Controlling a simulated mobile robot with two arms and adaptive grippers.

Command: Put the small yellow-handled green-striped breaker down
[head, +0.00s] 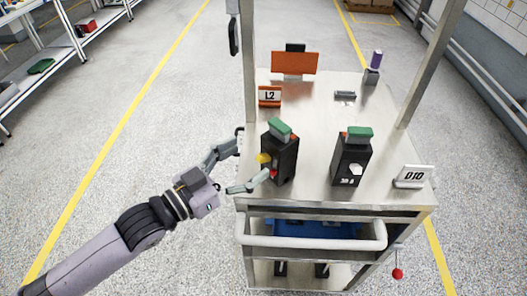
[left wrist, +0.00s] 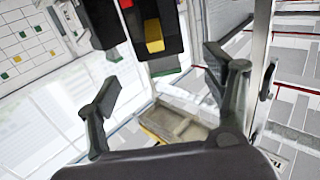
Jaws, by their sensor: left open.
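The yellow-handled breaker (head: 286,163) is a black block with a green top. It stands upright on the left front of the metal cart top (head: 315,133). Its yellow handle (head: 264,158) and a red spot face my left gripper (head: 253,157). This gripper is open at the cart's left edge, its fingers spread beside the breaker and not closed on it. In the left wrist view the breaker (left wrist: 158,14) is at the top, beyond the open fingers (left wrist: 163,72), with its yellow handle showing. My right gripper is not in view.
A second black breaker (head: 349,169) with a green top and pale handle stands to the right. A "010" sign (head: 413,177), an "L2" sign (head: 270,96) and an orange panel (head: 294,63) are on the cart. Metal posts rise at both sides; a rail (head: 312,241) crosses the front.

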